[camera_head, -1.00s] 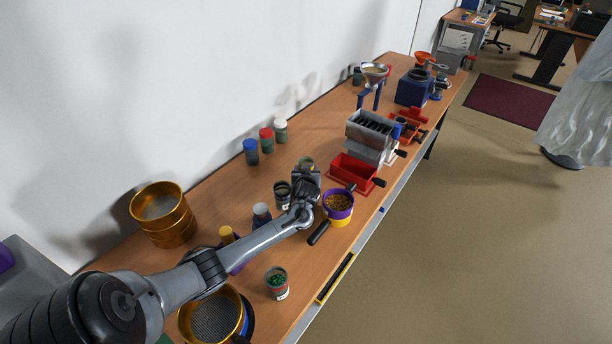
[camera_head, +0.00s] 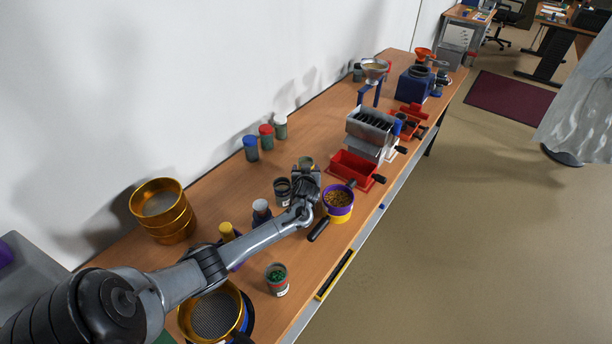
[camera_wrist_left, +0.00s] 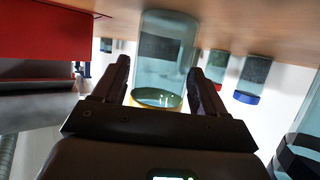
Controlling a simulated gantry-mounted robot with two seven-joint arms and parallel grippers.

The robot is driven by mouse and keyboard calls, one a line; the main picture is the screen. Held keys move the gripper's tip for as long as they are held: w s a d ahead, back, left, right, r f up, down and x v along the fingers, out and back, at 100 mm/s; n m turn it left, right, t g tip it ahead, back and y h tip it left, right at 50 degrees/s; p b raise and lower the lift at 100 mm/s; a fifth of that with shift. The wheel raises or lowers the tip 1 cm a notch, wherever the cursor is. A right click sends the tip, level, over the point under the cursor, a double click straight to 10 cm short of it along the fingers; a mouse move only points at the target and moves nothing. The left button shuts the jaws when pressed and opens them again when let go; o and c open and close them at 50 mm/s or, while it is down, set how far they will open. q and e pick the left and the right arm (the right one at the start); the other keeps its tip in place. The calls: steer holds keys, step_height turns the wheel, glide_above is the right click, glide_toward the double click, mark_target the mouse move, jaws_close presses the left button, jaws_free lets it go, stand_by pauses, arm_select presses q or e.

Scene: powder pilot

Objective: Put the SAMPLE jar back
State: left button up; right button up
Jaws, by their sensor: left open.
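My left gripper (camera_head: 307,178) is low over the middle of the table. A clear jar with a yellow rim (camera_head: 306,162) is just beyond it, partly hidden by the hand. In the left wrist view, which is upside down, this jar (camera_wrist_left: 165,50) stands on the table between the open fingers (camera_wrist_left: 159,70). Its dark label is unreadable, so I cannot tell whether it is the SAMPLE jar. Whether the fingers touch it is unclear. An open jar with a dark rim (camera_head: 282,191) stands left of the hand. My right gripper is not in view.
Blue-lidded (camera_head: 251,149), red-lidded (camera_head: 266,137) and white-lidded (camera_head: 281,128) jars stand near the wall. A red tray (camera_head: 352,171) and a purple-yellow cup of brown granules (camera_head: 338,204) are to the right. A jar with green contents (camera_head: 277,281) stands in front. Brass sieves (camera_head: 163,215) are at left.

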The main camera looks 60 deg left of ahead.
arm_select(q)
steer(key=p+v, duration=0.3)
steer(key=v, duration=0.9)
stand_by(0.3)
